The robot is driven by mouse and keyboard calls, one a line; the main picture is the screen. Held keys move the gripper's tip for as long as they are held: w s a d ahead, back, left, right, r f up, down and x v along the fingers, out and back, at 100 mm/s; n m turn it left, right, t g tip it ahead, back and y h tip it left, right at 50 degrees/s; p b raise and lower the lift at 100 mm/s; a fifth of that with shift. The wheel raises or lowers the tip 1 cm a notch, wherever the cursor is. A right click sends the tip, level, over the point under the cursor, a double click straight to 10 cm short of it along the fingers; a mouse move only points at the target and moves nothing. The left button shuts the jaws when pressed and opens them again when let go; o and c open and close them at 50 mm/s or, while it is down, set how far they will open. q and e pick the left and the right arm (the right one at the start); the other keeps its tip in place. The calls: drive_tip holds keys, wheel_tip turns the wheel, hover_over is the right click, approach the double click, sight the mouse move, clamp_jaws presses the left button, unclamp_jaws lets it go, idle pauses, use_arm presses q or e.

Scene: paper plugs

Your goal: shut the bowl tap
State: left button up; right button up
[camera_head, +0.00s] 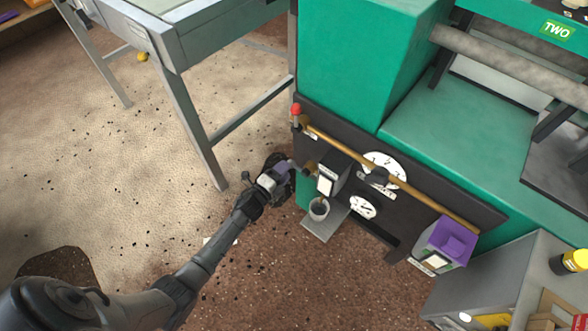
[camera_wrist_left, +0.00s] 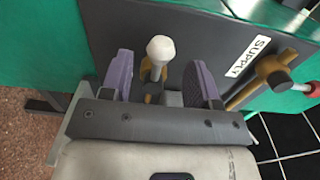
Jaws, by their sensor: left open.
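A tap with a pale, cream-coloured knob (camera_wrist_left: 160,48) on a brass body stands out from the dark panel in the left wrist view. Its label is not visible, so I cannot read whether it is the bowl tap. My left gripper (camera_wrist_left: 158,72) is open, with one purple finger on each side of this tap and visible gaps between them and the knob. In the head view my left gripper (camera_head: 290,167) is at the left end of the dark panel, where it hides most of the tap. A small grey bowl or cup (camera_head: 319,209) sits just right of and below it. My right gripper is not in view.
A second brass tap (camera_wrist_left: 272,68) with a red handle is beside the SUPPLY label (camera_wrist_left: 248,56). It also shows as a red tip (camera_head: 296,109) at the pipe (camera_head: 385,175). Dials (camera_head: 385,168) and a purple box (camera_head: 448,240) are further right. The floor to the left is open.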

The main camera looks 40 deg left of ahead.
use_arm(q)
drive_tip(key=shift+w+b, duration=0.45)
drive_tip(key=shift+w, duration=1.1)
drive_tip(key=shift+c, duration=0.2)
drive_tip(key=shift+d, duration=0.1)
drive_tip(key=c, duration=0.6)
